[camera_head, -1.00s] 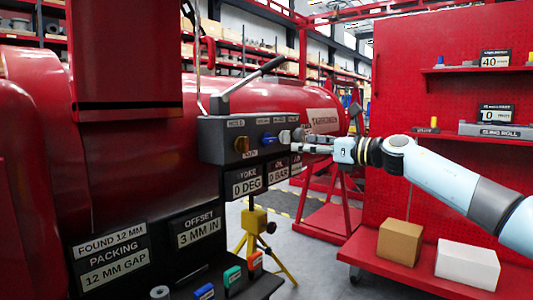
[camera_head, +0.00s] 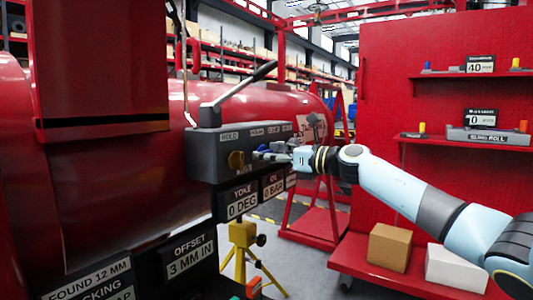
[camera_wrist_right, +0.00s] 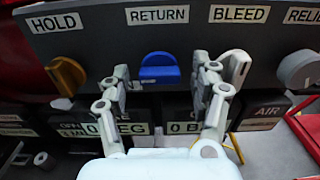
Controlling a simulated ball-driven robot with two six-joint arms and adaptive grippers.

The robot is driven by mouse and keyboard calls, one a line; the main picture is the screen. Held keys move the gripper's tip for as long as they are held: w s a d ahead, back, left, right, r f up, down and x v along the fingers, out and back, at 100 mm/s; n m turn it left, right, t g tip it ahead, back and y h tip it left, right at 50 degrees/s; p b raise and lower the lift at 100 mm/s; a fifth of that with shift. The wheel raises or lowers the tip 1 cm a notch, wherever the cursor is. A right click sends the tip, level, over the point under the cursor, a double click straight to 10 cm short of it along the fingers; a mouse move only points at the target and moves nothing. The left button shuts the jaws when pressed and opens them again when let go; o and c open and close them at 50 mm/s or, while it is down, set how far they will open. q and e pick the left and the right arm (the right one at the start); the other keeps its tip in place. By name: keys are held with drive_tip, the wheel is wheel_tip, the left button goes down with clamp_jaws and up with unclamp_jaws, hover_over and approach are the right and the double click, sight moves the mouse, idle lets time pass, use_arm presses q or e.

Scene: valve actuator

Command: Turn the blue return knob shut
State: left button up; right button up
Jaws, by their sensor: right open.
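The blue return knob (camera_wrist_right: 159,68) sits on the dark valve panel under the RETURN label in the right wrist view, its grip bar lying roughly level. My right gripper (camera_wrist_right: 163,80) is open in front of it, one finger to each side and below, with the knob showing between the fingertips. Whether the fingers touch it I cannot tell. In the head view the right gripper (camera_head: 276,155) is at the panel and mostly covers the knob. My left gripper does not show.
The orange hold knob (camera_wrist_right: 67,76) is left of the blue one. The white bleed knob (camera_wrist_right: 236,70) is close by the right finger, and a grey relief knob (camera_wrist_right: 299,70) is farther right. A black lever (camera_head: 247,80) rises above the valve panel (camera_head: 208,146).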

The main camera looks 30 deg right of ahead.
drive_tip(key=c, duration=1.2)
drive_tip(key=shift+o, duration=0.2)
drive_tip(key=m+p, duration=0.4)
drive_tip(key=m, duration=0.1)
drive_tip(key=m+p, duration=0.3)
drive_tip(key=shift+r, duration=0.25)
use_arm(q)
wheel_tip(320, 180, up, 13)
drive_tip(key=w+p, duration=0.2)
drive_tip(key=p, duration=0.4)
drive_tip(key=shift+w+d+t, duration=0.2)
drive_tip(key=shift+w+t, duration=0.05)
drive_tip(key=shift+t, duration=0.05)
use_arm(e)
drive_tip(key=shift+f+m, duration=0.2)
drive_tip(key=shift+m, duration=4.2)
